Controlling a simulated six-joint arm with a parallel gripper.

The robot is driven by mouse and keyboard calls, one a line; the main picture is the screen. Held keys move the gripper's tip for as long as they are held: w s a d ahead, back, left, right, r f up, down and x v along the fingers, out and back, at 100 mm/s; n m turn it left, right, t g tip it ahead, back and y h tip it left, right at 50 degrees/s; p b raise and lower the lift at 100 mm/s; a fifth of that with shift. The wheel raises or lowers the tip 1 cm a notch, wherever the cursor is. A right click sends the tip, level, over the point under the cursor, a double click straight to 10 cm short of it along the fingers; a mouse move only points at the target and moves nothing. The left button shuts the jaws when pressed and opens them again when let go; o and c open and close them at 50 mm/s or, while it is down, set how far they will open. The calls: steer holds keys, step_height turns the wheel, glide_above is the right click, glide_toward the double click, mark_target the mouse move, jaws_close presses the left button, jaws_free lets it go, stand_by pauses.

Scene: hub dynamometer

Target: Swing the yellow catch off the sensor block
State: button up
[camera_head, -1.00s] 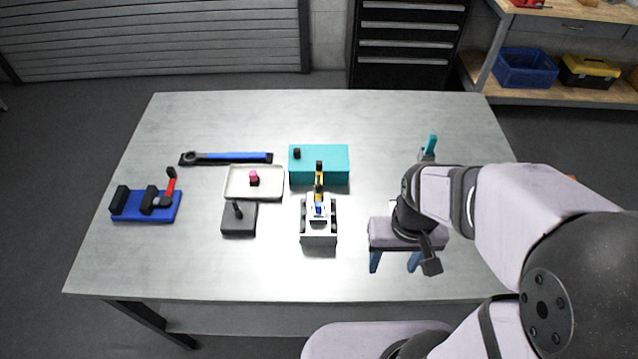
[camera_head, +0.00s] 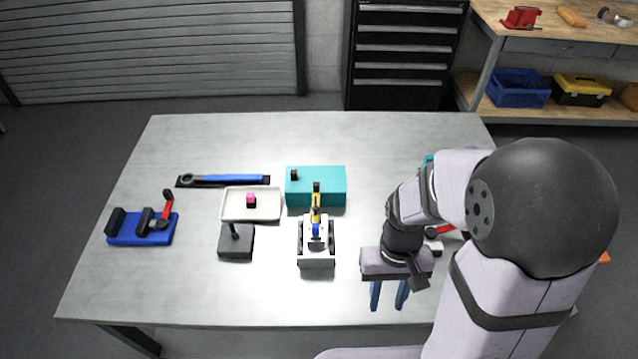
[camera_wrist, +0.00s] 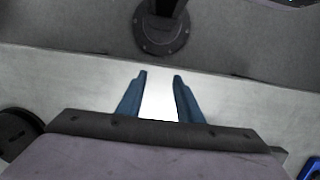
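The yellow catch (camera_head: 315,204) is a narrow upright-looking piece with a black tip, at the back of a white and grey fixture (camera_head: 316,262) near the table's middle. A small blue piece (camera_head: 316,230) sits on the fixture just in front of the catch. I cannot tell which part is the sensor block, or exactly how the catch touches it. My gripper (camera_head: 389,300) is right of the fixture and nearer the front edge, fingers down, apart from it. In the wrist view my gripper (camera_wrist: 160,80) has its blue fingers apart with nothing between them.
A teal box (camera_head: 325,190) stands behind the fixture. Left of it are a pale tray (camera_head: 235,213) with a pink piece, a dark block (camera_head: 236,247) with a post, a blue-handled wrench (camera_head: 235,180) and a blue stand (camera_head: 140,238) with a red lever. My arm covers red and teal items at right.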

steer(key=shift+t+y, duration=0.3)
steer(key=shift+y, duration=0.1)
steer(key=w+f, duration=0.1)
steer(key=w, duration=0.3)
steer(key=w+a+f, duration=0.1)
steer(key=w, duration=0.3)
steer(key=w+a, duration=0.1)
steer(key=w, duration=0.3)
steer(key=shift+w+a+f, duration=0.1)
steer(key=shift+w+f, duration=0.25)
steer(key=shift+f, duration=0.05)
steer(key=w+a, duration=0.1)
steer(key=w, duration=0.2)
steer(key=w+a+r+n, duration=0.1)
steer(key=w, duration=0.3)
steer(key=w+a+n+t+y, duration=0.1)
steer(key=w, duration=0.3)
steer(key=shift+r, duration=0.35)
steer(key=w+a+r+n, duration=0.1)
steer(key=w+r+n, duration=0.1)
steer(key=w, duration=0.2)
steer(key=n+t+y, duration=0.1)
steer(key=n+y, duration=0.2)
steer(key=n, duration=0.7)
glide_toward(318, 183)
steer(key=f, duration=0.1)
steer(key=n, duration=0.1)
steer(key=a+n, duration=0.1)
steer(key=n, duration=0.1)
steer(key=shift+f, duration=0.1)
